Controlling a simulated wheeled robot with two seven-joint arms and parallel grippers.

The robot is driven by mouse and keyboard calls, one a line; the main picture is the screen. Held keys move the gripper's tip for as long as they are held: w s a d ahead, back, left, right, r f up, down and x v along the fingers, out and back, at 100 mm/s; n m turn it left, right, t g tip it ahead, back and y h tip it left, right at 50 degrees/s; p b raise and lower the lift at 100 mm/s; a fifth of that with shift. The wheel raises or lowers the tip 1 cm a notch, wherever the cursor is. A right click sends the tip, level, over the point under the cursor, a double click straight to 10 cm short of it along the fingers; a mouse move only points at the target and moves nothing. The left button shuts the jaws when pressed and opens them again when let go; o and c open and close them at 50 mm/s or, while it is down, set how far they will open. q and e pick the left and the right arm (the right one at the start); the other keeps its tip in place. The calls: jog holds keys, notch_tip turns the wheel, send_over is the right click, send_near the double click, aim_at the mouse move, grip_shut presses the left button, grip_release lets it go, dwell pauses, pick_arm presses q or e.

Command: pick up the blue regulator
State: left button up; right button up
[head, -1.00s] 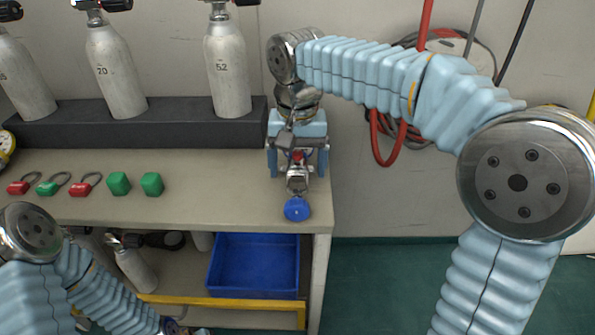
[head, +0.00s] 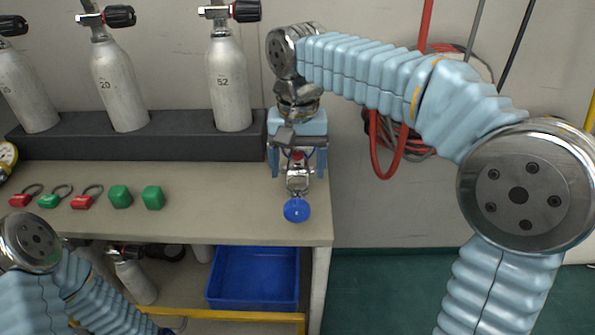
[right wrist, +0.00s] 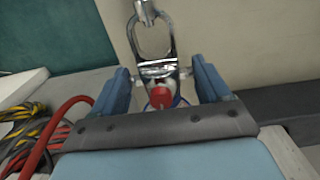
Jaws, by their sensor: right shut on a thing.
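The blue regulator shows in the head view as a blue knob (head: 297,209) under a chrome yoke. In the right wrist view, its chrome yoke (right wrist: 157,68) with a red piece stands between the fingers. My right gripper (head: 298,160) is shut on the regulator, with one finger on each side; it also shows in the right wrist view (right wrist: 163,88). In the head view the regulator appears over the right end of the bench (head: 230,222); its height above the top is unclear. My left arm is at the lower left, its gripper out of sight.
Grey cylinders (head: 228,90) stand in a dark rack (head: 180,140) at the bench's back. A blue bin (head: 255,275) is on the shelf below. A red hose (head: 385,170) hangs at the wall.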

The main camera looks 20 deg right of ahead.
jog(key=s+d+r+p, duration=0.1)
jog(key=s+d+r, duration=0.5)
jog(key=s+r, duration=0.3)
jog(key=s, duration=0.3)
jog(key=shift+s+d+r, duration=0.2)
jog(key=shift+d+r, duration=0.15)
jog(key=shift+r, duration=0.05)
